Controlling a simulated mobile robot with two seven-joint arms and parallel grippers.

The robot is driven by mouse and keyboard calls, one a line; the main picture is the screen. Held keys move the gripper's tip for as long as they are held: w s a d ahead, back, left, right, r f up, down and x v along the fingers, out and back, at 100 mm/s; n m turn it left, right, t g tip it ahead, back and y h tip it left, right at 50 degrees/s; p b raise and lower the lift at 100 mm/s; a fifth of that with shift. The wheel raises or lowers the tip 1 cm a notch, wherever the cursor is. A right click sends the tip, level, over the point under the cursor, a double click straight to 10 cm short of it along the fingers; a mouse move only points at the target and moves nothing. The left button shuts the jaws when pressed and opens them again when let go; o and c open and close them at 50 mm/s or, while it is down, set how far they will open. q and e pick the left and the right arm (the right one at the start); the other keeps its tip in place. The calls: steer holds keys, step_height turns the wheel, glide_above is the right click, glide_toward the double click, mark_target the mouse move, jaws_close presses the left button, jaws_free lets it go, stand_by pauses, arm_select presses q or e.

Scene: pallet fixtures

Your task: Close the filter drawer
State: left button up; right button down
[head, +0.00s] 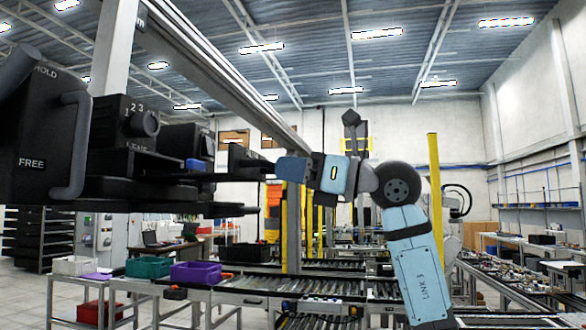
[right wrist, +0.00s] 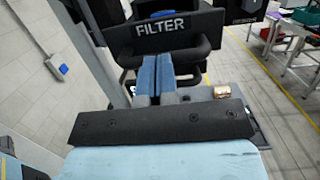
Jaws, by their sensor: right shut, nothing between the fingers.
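The filter drawer (right wrist: 190,24) shows in the right wrist view as a black front with a white FILTER label. A black loop handle curves below the label and to its sides. My right gripper (right wrist: 156,60) has its blue fingers together and empty, with the tips at or very near the handle bar; I cannot tell whether they touch. In the head view my right gripper (head: 281,168) points left at the right end of the black fixture (head: 110,165). The drawer is seen edge-on there, so how far it stands out is unclear. My left gripper is out of view.
The fixture carries HOLD and FREE labels, a numbered knob (head: 145,123) and a thick side handle (head: 72,145). Roller conveyors (head: 330,284), a green bin (head: 148,267) and a purple bin (head: 196,272) stand beyond. A yellow post (head: 434,165) rises behind my right arm.

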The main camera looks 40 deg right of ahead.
mark_target(252, 174)
steer(key=x, duration=0.3)
steer(key=f+x, duration=0.1)
steer(key=x, duration=0.2)
steer(key=p+x, duration=0.1)
steer(key=x, duration=0.2)
steer(key=shift+w+f, duration=0.1)
steer(key=shift+f, duration=0.15)
steer(key=shift+d, duration=0.1)
